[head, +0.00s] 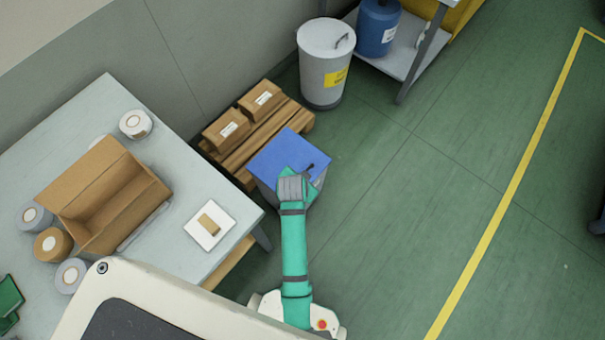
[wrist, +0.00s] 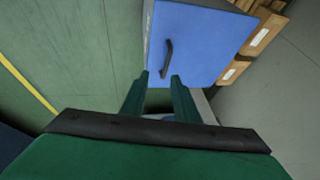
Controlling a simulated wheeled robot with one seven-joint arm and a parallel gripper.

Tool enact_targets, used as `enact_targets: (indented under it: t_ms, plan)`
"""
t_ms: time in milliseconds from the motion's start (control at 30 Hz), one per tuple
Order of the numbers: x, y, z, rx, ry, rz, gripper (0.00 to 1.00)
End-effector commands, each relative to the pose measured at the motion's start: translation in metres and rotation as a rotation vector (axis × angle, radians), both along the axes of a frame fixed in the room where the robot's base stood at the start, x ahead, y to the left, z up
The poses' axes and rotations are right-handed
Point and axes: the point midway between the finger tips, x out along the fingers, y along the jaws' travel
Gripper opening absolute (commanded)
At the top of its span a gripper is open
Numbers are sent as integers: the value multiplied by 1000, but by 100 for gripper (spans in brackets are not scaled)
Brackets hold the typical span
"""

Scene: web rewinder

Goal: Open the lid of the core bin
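The core bin is a grey box (head: 262,192) with a flat blue lid (head: 278,153) that lies shut on it. The lid also fills the upper middle of the wrist view (wrist: 206,45). A dark bar handle (wrist: 167,58) stands on the lid, near its left edge in that view; it also shows in the head view (head: 309,168). My gripper (wrist: 159,75) is open, its two green fingers apart with nothing between them. The fingertips appear just short of the handle, which lines up with the gap. In the head view my arm covers the near part of the bin.
A pallet with cardboard boxes (head: 226,130) stands close behind the bin. A worktable (head: 175,215) with an open carton (head: 108,195) and several rolls is at left. A round grey bin (head: 325,75) stands at the back. The green floor at right is clear.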

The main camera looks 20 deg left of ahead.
Motion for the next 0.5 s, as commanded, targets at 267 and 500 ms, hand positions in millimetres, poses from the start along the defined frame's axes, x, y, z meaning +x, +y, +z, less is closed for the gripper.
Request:
enact_targets:
  t_ms: [267, 500]
  plan:
    - [15, 18, 4, -1, 55, -34, 28]
    - [27, 20, -25, -3, 58, -33, 28]
